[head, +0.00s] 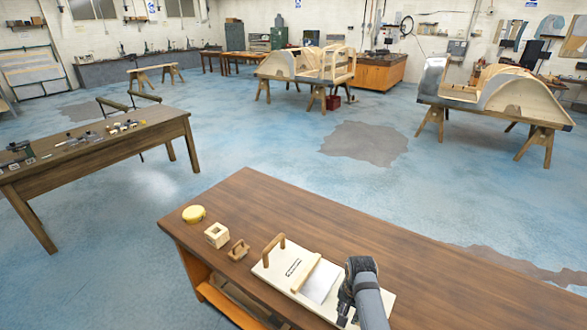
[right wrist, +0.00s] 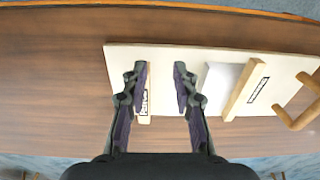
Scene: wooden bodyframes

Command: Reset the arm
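My right gripper (head: 345,305) hangs over the right part of a cream board on the near wooden table in the head view. In the right wrist view my right gripper (right wrist: 160,72) has its two fingers spread apart with nothing held between them. The cream board (head: 267,269) carries an upright wooden handle (head: 273,243), a wooden strip (head: 306,273) and a pale panel (head: 322,286). My left gripper is in neither view.
On the near table (head: 430,262), left of the board, sit a small wooden handle piece (head: 238,250), a hollow wooden block (head: 217,235) and a yellow round item (head: 194,214). The tabletop behind the board is clear. A second table (head: 100,152) with small items stands left.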

